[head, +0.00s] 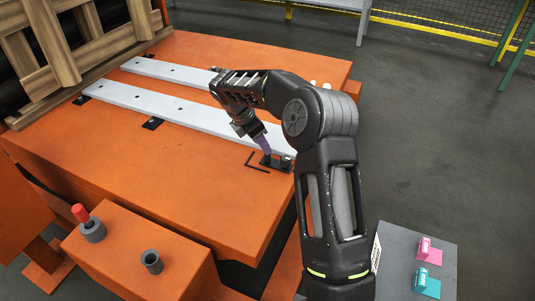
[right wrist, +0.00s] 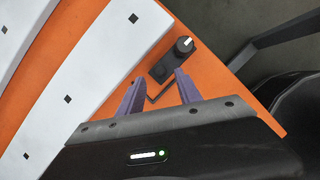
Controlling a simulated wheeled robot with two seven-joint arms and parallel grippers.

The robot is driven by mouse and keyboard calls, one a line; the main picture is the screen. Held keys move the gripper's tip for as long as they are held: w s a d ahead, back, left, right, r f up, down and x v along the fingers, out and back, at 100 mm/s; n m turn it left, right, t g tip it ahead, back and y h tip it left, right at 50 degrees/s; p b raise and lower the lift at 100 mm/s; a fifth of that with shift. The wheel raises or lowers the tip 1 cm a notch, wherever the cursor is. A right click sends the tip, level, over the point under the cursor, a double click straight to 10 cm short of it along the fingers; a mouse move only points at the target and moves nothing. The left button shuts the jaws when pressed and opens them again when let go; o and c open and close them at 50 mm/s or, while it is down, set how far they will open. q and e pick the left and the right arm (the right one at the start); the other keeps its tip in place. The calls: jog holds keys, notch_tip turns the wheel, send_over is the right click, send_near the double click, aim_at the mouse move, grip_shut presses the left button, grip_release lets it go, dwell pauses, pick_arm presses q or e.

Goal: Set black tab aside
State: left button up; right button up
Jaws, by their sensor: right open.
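The black tab (head: 270,162) lies on the orange table close to the near right end of the nearer pale steel strip (head: 190,112). It carries a round black knob with a light mark on top. In the right wrist view the tab (right wrist: 160,72) lies on orange beside the strip (right wrist: 115,50), just beyond my fingertips. My right gripper (head: 266,150) points down at the tab from above. In the right wrist view its two purple fingers (right wrist: 156,85) are apart with nothing between them that they grip. My left gripper is not in view.
Other black tabs (head: 152,123) sit along the strips. An orange block with grey cups (head: 152,262) stands in front. A grey stand (head: 447,262) holds pink and teal pieces.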

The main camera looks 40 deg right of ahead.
aim_at(276, 160)
jog(key=b+x, duration=0.2)
jog(key=x, duration=0.4)
jog(key=shift+f, duration=0.2)
jog(key=shift+d, duration=0.1)
grip_shut()
dwell(1.1)
